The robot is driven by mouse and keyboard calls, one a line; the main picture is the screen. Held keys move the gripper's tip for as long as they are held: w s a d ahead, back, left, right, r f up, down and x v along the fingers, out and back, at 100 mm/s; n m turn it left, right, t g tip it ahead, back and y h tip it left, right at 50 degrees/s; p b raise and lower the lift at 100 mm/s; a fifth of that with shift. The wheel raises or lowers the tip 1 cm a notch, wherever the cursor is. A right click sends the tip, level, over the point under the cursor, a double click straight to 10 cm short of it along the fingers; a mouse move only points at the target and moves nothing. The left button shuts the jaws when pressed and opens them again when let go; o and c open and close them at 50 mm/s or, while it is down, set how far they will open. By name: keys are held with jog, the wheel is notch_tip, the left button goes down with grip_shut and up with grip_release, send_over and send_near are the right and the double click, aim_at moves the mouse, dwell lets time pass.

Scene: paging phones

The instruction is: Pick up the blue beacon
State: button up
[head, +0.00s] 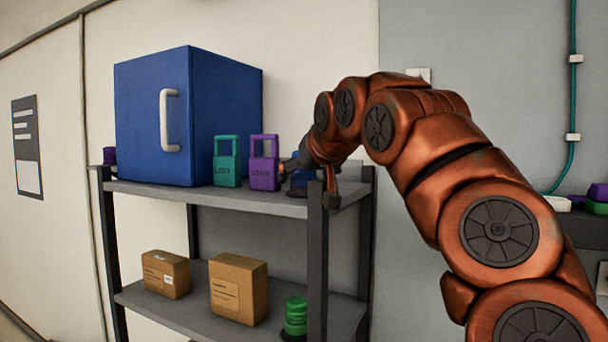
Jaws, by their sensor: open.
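A purple padlock-shaped item (264,172) and a teal one (227,172) stand left of my gripper, by a large blue cabinet (155,120). The upper shelf (260,201) has dark posts. Below are two cardboard boxes (238,290) and a green beacon (296,316).

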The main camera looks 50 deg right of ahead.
jog(key=shift+w+d+f, duration=0.1)
jog(key=shift+w, duration=0.05)
jog(key=c, duration=1.7)
